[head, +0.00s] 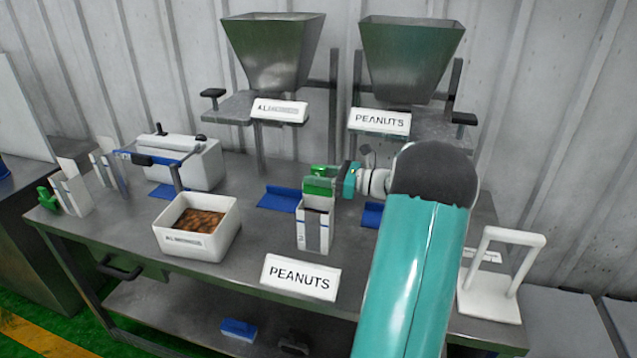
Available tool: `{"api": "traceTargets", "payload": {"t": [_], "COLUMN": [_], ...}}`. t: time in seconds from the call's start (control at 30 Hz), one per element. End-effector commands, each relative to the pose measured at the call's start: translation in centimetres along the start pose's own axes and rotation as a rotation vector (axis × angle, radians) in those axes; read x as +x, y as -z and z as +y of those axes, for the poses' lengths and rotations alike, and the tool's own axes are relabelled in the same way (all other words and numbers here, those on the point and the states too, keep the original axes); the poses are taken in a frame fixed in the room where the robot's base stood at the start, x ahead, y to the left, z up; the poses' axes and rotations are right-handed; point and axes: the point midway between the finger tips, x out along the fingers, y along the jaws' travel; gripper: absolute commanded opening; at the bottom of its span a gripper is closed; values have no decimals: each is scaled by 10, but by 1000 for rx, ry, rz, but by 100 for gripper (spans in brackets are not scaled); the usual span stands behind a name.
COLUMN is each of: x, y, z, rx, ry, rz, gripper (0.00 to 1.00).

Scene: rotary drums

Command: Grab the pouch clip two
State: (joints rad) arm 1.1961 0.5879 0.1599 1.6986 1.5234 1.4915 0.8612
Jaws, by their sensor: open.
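A white pouch (314,232) with a dark stripe and what looks like a 2 on its front stands upright at the middle of the table. A green clip (318,187) shows at its top edge. My gripper (335,182) comes in from the right and is open, right at the clip. I cannot tell whether its fingers are around the clip or only beside it. My teal arm hides the table to the right of the pouch.
A white almond bin (198,228) and a sealer-like machine (185,163) stand left. Other pouches (72,190) and a green clip (46,198) are at far left. A PEANUTS sign (300,277) stands in front. Two hoppers (272,50) rise behind; a white stand (495,290) is right.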

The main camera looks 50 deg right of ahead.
Motion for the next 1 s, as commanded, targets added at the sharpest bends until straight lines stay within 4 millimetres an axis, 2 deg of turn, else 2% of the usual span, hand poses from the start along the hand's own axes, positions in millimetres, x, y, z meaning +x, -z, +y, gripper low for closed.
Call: {"api": "traceTargets", "payload": {"t": [0.2, 0.4, 0.43, 0.77, 1.0], "x": [2, 1, 1, 1, 1], "y": [0, 0, 0, -1, -20], "z": [-2, -2, -2, -2, -2], "rx": [1, 1, 1, 0, -3], "ry": [1, 1, 1, 1, 1], "rz": [0, 1, 1, 1, 1], "gripper": [42, 3, 0, 0, 0]}}
